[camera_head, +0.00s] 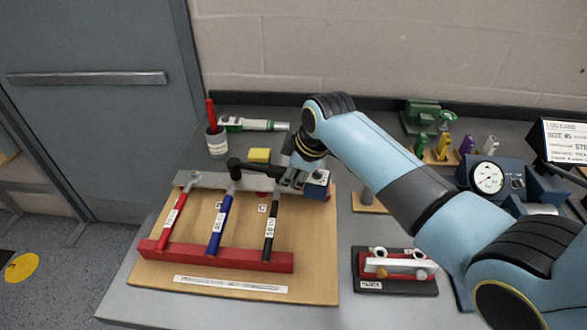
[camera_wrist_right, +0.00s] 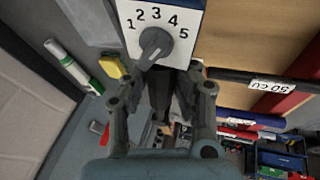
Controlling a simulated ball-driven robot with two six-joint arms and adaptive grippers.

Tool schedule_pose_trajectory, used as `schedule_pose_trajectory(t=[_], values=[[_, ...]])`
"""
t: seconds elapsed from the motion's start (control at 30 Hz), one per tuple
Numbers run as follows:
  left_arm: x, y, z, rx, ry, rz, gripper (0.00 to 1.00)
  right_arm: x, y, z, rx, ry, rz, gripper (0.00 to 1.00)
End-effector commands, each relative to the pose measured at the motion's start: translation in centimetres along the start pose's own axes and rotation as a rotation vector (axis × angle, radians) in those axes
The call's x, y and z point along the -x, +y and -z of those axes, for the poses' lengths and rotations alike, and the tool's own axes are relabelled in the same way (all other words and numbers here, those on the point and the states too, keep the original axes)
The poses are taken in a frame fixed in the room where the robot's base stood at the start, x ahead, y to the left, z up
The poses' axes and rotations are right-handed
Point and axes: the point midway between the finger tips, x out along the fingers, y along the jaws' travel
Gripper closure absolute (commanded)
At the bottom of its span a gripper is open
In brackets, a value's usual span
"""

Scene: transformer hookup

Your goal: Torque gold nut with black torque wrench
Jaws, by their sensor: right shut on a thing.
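The black torque wrench (camera_head: 269,235) lies on the wooden board. Its handle is on the red rack, with its upper end at my right gripper (camera_head: 291,180). In the right wrist view, its dark handle (camera_wrist_right: 230,75) runs in from the right to the fingers of that gripper (camera_wrist_right: 162,80). The gripper is shut, apparently on the upper end of this wrench. A dark piece shows between the fingers, but the exact contact is hidden. I cannot make out the gold nut. My left gripper is not in view.
A blue wrench (camera_head: 219,230) and a red wrench (camera_head: 172,218) lie left on the red rack (camera_head: 190,257). A numbered dial box (camera_wrist_right: 152,22) stands just beyond my right fingertips. A yellow block (camera_head: 260,156) lies behind. A red-and-silver fixture (camera_head: 394,268) sits right of the board.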

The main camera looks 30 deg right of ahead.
Motion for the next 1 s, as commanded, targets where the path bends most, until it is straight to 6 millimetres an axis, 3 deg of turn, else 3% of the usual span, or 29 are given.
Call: schedule_pose_trajectory(t=[1.0], values=[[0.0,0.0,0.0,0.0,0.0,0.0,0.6,0.6,-2.1,0.7,-0.145,-0.044,-0.051,1.0]])
